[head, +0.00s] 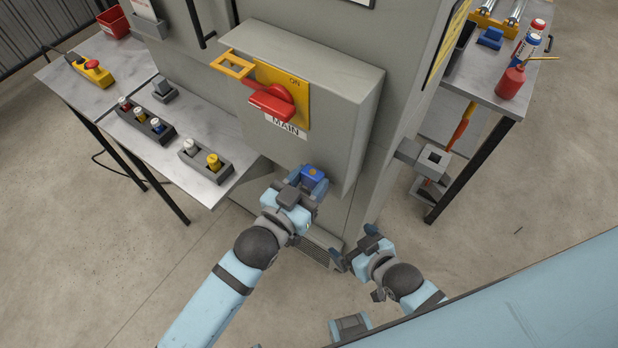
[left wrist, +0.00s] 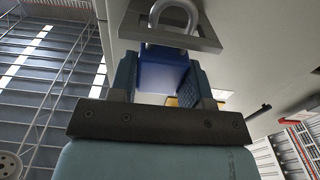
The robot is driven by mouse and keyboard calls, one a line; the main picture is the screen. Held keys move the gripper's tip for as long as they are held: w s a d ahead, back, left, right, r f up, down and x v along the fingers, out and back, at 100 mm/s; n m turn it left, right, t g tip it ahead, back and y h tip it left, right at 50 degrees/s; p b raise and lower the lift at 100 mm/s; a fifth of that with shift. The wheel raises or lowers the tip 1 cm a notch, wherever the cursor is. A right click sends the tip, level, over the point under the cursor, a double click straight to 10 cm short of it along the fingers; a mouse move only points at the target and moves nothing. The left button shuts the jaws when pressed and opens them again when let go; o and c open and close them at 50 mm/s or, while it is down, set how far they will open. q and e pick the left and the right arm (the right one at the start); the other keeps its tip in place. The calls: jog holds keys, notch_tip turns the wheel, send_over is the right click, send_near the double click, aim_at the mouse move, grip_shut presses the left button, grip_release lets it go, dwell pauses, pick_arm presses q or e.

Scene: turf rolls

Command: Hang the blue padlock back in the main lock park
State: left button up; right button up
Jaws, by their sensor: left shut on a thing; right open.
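The blue padlock (head: 312,173) is held in my left gripper (head: 308,180), just below the lower front edge of the grey MAIN box (head: 335,125). In the left wrist view the blue body (left wrist: 162,75) sits between the two fingers, with its silver shackle (left wrist: 176,14) pointing up in the picture. A grey slotted bracket (left wrist: 205,42) frames the shackle there; I cannot tell whether the shackle passes through it or whether this is the main lock park. My right gripper (head: 354,246) is open and empty, lower and to the right.
The box carries a red switch handle (head: 272,101) on a yellow plate marked ON, with a yellow hasp (head: 233,64) beside it. A left bench (head: 205,125) holds small grey holders. A right bench (head: 480,80) holds bottles. The floor in front is clear.

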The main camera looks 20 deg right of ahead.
pick_arm(q)
jog(key=shift+f+b, duration=0.35)
jog(key=shift+f, duration=0.4)
jog(key=o, duration=1.1)
jog(key=shift+c, duration=0.2)
jog(key=b+v, duration=0.1)
jog(key=v, duration=1.3)
jog(key=shift+b, duration=0.35)
jog(key=shift+w+d, duration=0.1)
jog(key=a+f+n+y+p, duration=0.3)
jog(key=a+f+y, duration=0.2)
jog(key=a, duration=0.5)
jog(key=a+f+n+y+p, duration=0.2)
jog(key=a+f+n+y, duration=0.2)
jog(key=a, duration=0.6)
notch_tip(320, 180, down, 4)
jog(key=shift+s+a+r+y+p, duration=0.15)
jog(key=shift+s+y+p, duration=0.3)
jog(key=shift+y, duration=0.55)
